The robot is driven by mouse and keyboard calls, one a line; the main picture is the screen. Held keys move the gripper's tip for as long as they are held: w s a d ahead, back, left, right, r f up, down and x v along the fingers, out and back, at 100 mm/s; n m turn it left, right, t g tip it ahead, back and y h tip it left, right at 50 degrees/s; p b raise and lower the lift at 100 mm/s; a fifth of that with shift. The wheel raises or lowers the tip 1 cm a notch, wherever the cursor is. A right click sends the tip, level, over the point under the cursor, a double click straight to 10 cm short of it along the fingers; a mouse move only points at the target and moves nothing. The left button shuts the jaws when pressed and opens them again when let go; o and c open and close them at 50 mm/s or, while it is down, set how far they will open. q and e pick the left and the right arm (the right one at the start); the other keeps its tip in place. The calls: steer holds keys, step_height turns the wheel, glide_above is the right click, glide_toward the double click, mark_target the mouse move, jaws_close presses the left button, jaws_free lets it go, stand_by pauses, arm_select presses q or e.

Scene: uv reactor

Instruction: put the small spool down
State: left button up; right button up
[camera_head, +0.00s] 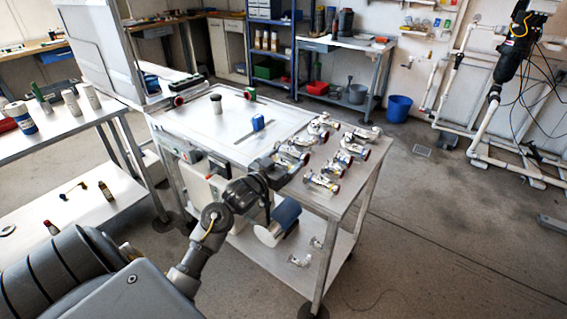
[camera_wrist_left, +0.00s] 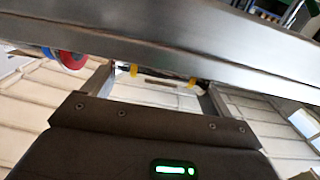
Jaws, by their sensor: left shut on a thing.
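My left gripper (camera_head: 281,161) is at the near edge of the steel cart top (camera_head: 345,200), beside a group of small metal pipe fittings. In the left wrist view, its two fingers (camera_wrist_left: 160,72) with yellow tips reach behind a broad steel edge (camera_wrist_left: 160,40), which hides what is between them. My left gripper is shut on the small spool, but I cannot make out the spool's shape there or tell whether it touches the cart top. Several fittings with red and blue ends, such as one near the front (camera_head: 322,182), lie on the cart top.
A blue and white cylinder (camera_head: 277,222) is on the lower shelf. A blue bucket (camera_head: 399,108) stands on the floor behind.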

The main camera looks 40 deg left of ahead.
arm_select(q)
steer(key=shift+f, duration=0.15)
steer(key=shift+f, duration=0.15)
steer(key=o, duration=0.9)
